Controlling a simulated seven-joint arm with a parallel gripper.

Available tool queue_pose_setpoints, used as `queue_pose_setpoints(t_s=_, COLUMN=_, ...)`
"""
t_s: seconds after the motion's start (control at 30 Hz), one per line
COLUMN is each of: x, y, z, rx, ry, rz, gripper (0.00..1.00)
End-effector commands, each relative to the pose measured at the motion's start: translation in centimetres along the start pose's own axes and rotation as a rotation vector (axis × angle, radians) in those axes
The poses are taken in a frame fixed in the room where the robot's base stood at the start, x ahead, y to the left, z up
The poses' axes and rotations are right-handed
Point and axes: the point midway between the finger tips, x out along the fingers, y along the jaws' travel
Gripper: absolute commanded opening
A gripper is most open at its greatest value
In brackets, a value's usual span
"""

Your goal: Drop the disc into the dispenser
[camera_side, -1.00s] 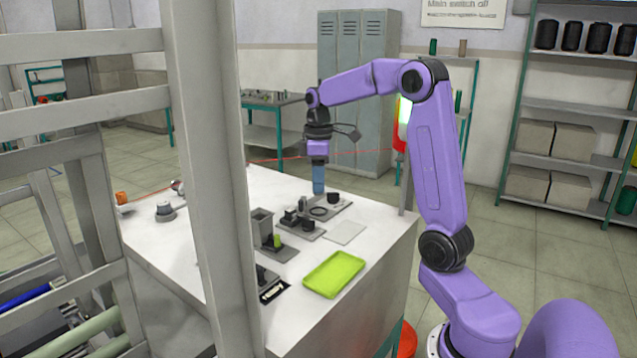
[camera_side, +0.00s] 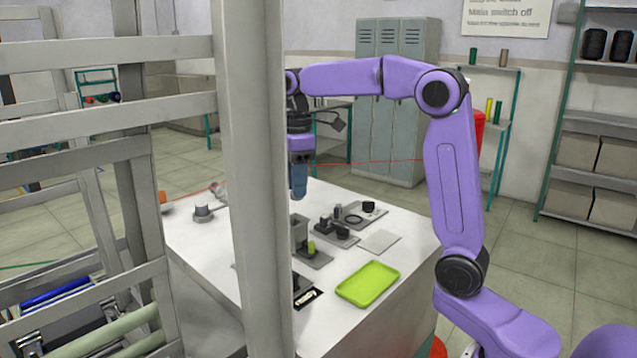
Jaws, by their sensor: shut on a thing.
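My gripper (camera_side: 298,190), with blue fingers pointing straight down, is partly behind the grey frame post. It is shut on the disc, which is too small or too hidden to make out. A grey upright box (camera_side: 299,228), which I take for the dispenser, stands on a dark base plate on the white table. A small green piece (camera_side: 311,246) is at its foot. My gripper hangs above this box, apart from it, with a gap below the fingertips.
A green tray (camera_side: 368,284) lies at the table's front right. A fixture plate with a ring (camera_side: 352,219) and a flat grey square (camera_side: 380,242) lie behind it. The near grey post (camera_side: 262,180) hides part of the table (camera_side: 205,255).

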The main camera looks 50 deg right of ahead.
Motion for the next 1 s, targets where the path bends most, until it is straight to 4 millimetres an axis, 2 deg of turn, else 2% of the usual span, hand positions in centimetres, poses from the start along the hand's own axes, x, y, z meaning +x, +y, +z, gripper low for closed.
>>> queue_pose_setpoints(t_s=0.17, x=-0.1, y=-0.6, z=-0.8, rx=-0.029, ry=0.0, rz=0.0, gripper=0.14)
queue_pose_setpoints(t_s=0.7, x=3.4, y=-0.5, z=-0.8, rx=-0.027, ry=-0.001, rz=-0.001, gripper=0.14)
queue_pose_setpoints(t_s=1.0, x=3.9, y=-0.5, z=-0.8, rx=-0.027, ry=0.0, rz=0.0, gripper=0.14)
